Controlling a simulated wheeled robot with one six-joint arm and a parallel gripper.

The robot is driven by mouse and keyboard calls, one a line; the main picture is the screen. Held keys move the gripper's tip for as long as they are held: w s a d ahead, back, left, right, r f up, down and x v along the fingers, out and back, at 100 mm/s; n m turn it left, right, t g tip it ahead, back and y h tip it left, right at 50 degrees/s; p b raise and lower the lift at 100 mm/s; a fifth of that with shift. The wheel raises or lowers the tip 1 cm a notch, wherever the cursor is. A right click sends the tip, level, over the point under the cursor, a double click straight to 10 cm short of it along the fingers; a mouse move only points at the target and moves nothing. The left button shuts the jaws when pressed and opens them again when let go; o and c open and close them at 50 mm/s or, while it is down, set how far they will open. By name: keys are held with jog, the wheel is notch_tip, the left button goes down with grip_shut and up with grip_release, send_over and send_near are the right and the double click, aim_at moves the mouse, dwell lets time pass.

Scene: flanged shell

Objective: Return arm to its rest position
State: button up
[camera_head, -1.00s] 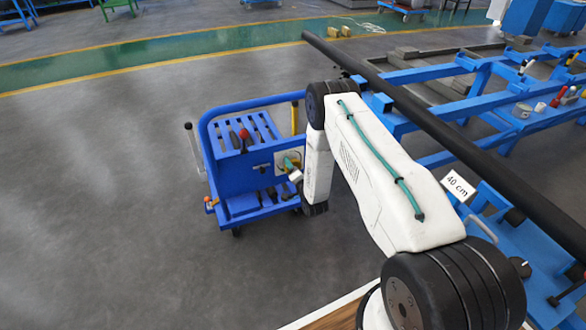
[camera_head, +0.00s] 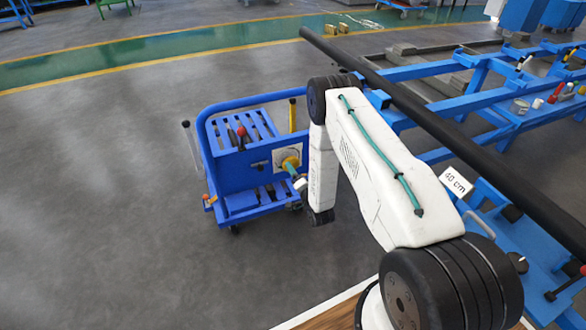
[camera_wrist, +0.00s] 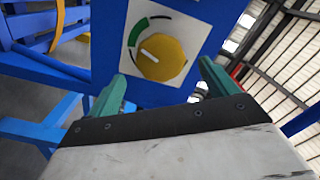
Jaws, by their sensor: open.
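My gripper (camera_wrist: 162,72) is open in the wrist view, with its two green fingers apart and nothing held between them. A round yellow knob (camera_wrist: 160,58) on a white dial plate (camera_wrist: 195,20) shows just beyond the fingertips. The plate is on a blue panel. The exact gap between fingers and knob cannot be told. In the head view my gripper (camera_head: 291,172) is small beside the blue cart (camera_head: 235,177), in front of the knob (camera_head: 290,162). My white arm (camera_head: 375,175) reaches down from the lower right, its elbow bent near the cart.
A long black pipe (camera_head: 440,130) lies on blue frames (camera_head: 455,105) along the right, close beside my arm. The cart has upright levers (camera_head: 191,143). Grey floor (camera_head: 100,220) at the left is open.

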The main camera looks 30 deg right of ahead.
jog(key=shift+s, duration=1)
jog(key=shift+f, duration=0.1)
